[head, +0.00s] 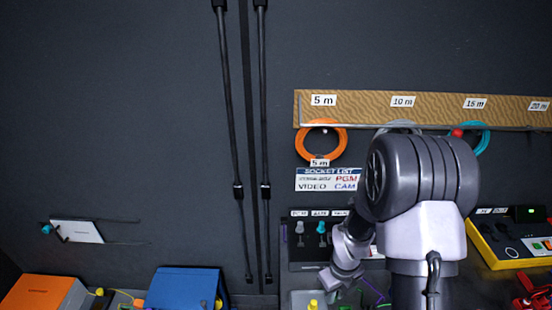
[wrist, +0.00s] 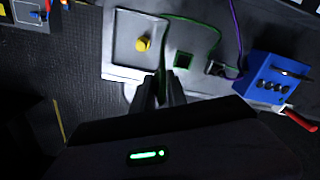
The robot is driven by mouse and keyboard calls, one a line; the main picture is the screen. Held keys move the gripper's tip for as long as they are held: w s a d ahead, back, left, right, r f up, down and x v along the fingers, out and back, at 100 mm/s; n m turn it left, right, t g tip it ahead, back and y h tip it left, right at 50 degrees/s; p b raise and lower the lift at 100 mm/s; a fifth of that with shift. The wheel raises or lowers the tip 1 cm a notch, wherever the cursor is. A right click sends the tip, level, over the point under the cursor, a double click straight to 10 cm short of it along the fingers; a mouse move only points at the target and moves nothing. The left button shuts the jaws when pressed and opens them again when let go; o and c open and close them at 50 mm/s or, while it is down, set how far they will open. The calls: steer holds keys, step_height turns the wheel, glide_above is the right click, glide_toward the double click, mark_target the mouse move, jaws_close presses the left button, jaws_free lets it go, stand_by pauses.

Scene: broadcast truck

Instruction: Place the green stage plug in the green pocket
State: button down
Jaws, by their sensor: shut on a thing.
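My gripper (wrist: 160,86) shows at the middle of the wrist view, its fingers close together. A thin green piece (wrist: 162,60) extends upward from between the fingertips; I take it as part of the green stage plug or its lead. The plug's body is mostly hidden by the fingers. The green pocket (wrist: 183,60) is a small dark square with a green rim, just right of and beyond the fingertips, apart from them. In the head view my arm hides the pocket, and the plug cannot be made out.
A grey tray (wrist: 118,60) holding a yellow plug (wrist: 142,44) lies left of the pocket. A dark socket piece (wrist: 215,68) with a purple cable (wrist: 238,40) and a blue box (wrist: 278,80) stand to the right. A green cable (wrist: 205,20) arches behind.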

steer(key=shift+f+n, duration=0.15)
steer(key=shift+n, duration=0.45)
steer(key=n+b, duration=0.4)
steer(key=n, duration=0.6)
steer(key=w+a+f+n+b, duration=0.1)
steer(key=n+b, duration=0.4)
steer(key=n, duration=0.4)
steer(key=a+n+b, duration=0.1)
steer(key=n+b, duration=0.3)
steer(key=n, duration=0.6)
steer(key=shift+w+a+f+n, duration=0.1)
steer(key=shift+w+f+n, duration=0.05)
steer(key=shift+w+n, duration=0.15)
